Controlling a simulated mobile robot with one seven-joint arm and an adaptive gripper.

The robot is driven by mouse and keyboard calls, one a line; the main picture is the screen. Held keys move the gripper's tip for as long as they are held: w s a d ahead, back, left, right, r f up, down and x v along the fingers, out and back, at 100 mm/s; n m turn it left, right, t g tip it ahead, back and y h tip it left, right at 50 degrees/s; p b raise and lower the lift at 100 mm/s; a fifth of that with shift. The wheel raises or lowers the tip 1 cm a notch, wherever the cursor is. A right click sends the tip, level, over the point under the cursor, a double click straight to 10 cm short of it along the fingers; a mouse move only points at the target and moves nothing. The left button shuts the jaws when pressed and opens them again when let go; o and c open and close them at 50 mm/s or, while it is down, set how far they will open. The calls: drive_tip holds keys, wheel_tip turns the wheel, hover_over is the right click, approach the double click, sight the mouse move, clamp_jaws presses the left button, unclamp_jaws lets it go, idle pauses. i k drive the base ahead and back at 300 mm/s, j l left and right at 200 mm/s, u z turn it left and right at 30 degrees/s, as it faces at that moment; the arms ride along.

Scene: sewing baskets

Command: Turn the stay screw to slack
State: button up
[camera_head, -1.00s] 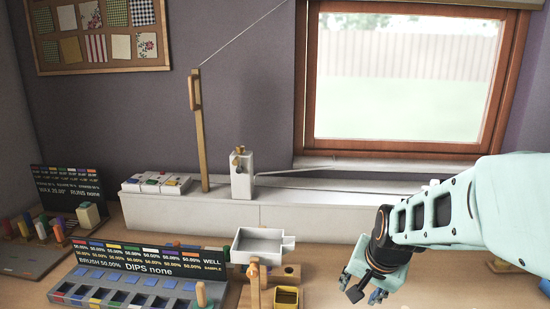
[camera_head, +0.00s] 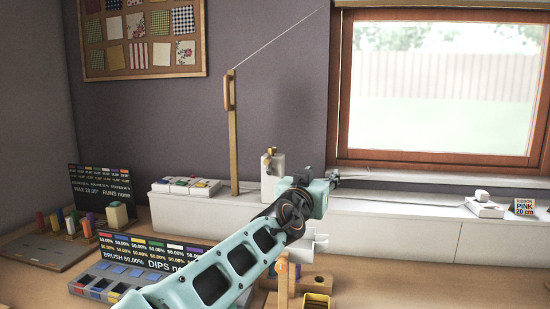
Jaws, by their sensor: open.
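A brass knob (camera_head: 271,153) sits on top of a white upright block (camera_head: 267,176) on the white sill ledge; it appears to be the stay screw. My gripper (camera_head: 337,178) is to the right of the block and a little lower in the picture, in front of the window's lower left corner. It is open, small and seen from behind, and nothing shows between its fingers.
A wooden post (camera_head: 233,140) with a cord rises left of the block. A flat box of coloured pieces (camera_head: 186,187) lies left of the post.

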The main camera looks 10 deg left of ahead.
sight(273, 150)
drive_tip(key=i+j, duration=0.45)
drive_tip(key=j, duration=0.25)
drive_tip(key=i+j, duration=0.25)
drive_tip(key=j, duration=0.15)
